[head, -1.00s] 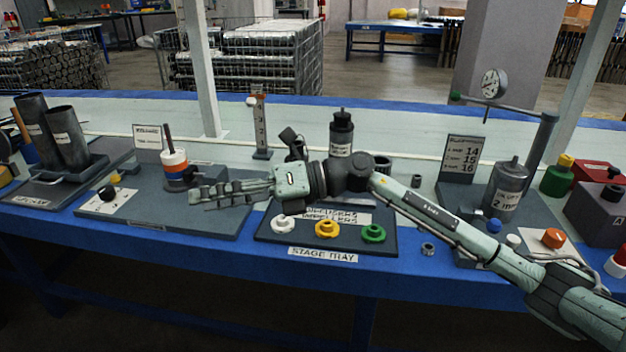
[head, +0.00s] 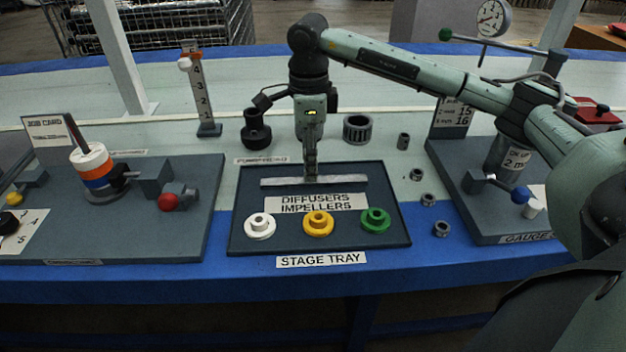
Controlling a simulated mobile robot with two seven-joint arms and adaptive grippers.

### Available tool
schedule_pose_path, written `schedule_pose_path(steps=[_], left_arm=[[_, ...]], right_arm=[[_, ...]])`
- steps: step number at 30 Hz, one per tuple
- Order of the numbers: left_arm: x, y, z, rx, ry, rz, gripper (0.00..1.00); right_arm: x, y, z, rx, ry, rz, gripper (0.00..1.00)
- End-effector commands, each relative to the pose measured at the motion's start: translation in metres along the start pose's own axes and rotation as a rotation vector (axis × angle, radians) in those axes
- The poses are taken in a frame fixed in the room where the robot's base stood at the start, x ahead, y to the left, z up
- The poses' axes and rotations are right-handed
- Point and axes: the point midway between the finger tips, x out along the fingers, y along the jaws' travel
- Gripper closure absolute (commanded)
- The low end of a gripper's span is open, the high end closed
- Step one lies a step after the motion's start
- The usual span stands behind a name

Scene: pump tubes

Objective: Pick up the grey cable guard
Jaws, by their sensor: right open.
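A long thin light-grey strip, which looks like the grey cable guard (head: 345,180), lies across the back of the dark stage tray (head: 390,232). My right gripper (head: 310,174) points straight down at the middle of the strip, with its fingers at or just above it. The fingers are seen nearly edge-on, so the gap between them is hidden; the gripper is open. I cannot tell whether the fingers touch the strip. My left gripper is not in view.
White (head: 260,226), yellow (head: 318,222) and green (head: 375,219) rings sit at the tray's front. A black fitting (head: 256,134) and a ribbed grey ring (head: 357,129) stand behind it.

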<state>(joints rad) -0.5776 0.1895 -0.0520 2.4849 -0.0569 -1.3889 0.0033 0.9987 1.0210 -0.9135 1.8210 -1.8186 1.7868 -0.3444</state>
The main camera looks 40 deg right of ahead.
Motion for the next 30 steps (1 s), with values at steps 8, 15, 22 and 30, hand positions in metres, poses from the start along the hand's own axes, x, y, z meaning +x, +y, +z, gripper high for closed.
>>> schedule_pose_path(steps=[8, 15, 22, 30], left_arm=[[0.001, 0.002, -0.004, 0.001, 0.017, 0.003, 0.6], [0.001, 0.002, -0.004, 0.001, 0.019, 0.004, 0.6], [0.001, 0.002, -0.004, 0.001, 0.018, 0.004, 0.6], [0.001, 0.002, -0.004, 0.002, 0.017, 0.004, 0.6]], right_arm=[[0.034, 0.0, 0.0, -0.001, -0.001, 0.002, 0.55], [0.035, 0.0, 0.0, 0.0, -0.001, 0.002, 0.56], [0.035, 0.0, 0.0, 0.0, -0.002, 0.002, 0.85], [0.035, 0.0, 0.0, 0.0, -0.002, 0.001, 1.0]])
